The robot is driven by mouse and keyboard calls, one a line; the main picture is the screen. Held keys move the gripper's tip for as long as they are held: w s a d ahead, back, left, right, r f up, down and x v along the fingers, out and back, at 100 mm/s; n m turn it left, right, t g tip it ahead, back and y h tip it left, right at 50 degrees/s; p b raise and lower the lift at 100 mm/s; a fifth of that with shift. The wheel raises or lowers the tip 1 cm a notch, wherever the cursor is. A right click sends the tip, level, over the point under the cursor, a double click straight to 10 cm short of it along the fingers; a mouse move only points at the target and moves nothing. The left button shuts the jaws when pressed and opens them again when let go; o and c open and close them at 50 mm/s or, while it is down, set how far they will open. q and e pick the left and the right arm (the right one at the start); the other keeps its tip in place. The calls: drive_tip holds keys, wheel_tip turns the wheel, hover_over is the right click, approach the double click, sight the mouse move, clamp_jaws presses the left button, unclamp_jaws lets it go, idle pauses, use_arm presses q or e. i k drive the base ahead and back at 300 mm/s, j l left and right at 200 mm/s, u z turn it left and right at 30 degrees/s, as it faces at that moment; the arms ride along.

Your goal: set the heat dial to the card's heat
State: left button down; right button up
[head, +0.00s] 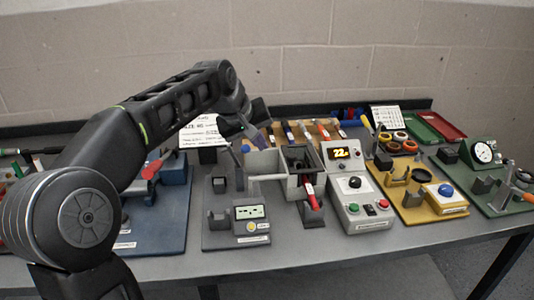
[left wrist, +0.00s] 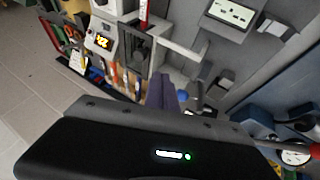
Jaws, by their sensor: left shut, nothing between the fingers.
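A pale grey control box (head: 342,205) stands right of the middle in the head view. It has a lit orange display (head: 344,153) that seems to begin with 22. Below the display is a round black dial (head: 354,183), whose pointer is too small to read. The box's display also shows in the left wrist view (left wrist: 102,41). A white card (head: 200,132) with print stands behind my left arm, partly hidden; its text is not readable. My right gripper is out of view.
A second white card (head: 386,117) stands behind. The table's front strip is clear.

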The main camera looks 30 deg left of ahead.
sight(355, 182)
drive_tip(key=k+j, duration=0.15)
drive_tip(key=k, duration=0.85)
